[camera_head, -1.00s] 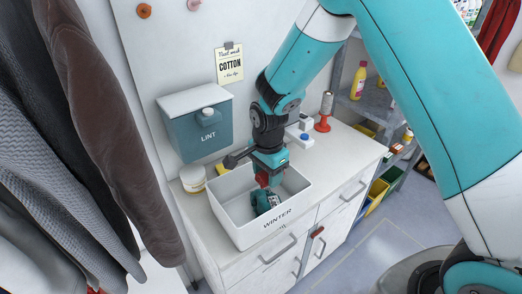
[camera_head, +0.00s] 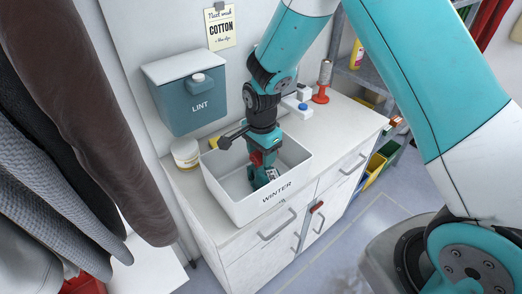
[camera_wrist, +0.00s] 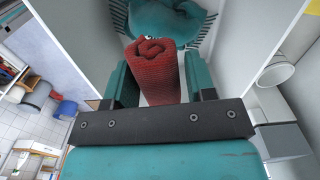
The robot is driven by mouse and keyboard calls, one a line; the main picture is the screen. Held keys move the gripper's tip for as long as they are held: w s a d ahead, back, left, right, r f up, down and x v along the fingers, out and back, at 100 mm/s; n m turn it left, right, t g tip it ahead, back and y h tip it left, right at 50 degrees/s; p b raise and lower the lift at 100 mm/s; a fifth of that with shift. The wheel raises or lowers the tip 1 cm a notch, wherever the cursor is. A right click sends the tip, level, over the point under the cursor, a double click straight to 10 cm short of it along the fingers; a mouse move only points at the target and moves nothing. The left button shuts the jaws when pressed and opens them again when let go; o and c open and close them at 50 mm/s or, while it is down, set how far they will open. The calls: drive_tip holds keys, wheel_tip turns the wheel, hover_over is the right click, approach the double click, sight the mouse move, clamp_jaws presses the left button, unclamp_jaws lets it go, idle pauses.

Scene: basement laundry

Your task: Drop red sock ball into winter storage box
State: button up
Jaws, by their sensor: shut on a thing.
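The red sock ball (camera_wrist: 153,72) is a rolled red knit between the two teal fingers of my gripper (camera_wrist: 158,85) in the wrist view. My gripper is shut on it. In the head view my gripper (camera_head: 262,172) points down inside the white winter storage box (camera_head: 232,199), marked WINTER, and a bit of red shows beside the fingers. A teal knitted thing (camera_wrist: 170,20) with a dark striped fringe lies in the box beyond the sock ball. Whether the sock ball touches it, I cannot tell.
The box stands on a white cabinet (camera_head: 335,125). A teal LINT bin (camera_head: 195,103) hangs on the wall behind, with a cream jar (camera_head: 186,152) below it. A red-based spool (camera_head: 322,85) stands to the right. Dark clothes (camera_head: 75,90) hang at the left.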

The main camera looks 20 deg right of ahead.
drive_tip(key=o, duration=1)
drive_tip(key=shift+r, duration=0.1)
wheel_tip(320, 180, up, 17)
drive_tip(key=b, duration=0.3)
drive_tip(key=shift+r, duration=0.15)
drive_tip(key=s+a+r+n+y+b, duration=0.1)
drive_tip(key=s+a+n+y, duration=0.1)
drive_tip(key=s+n, duration=0.8)
drive_tip(key=s+a+n+y, duration=0.2)
drive_tip(key=s+n, duration=0.9)
drive_tip(key=s, duration=0.3)
drive_tip(key=shift+s+r+b, duration=0.3)
drive_tip(key=shift+r+b, duration=0.05)
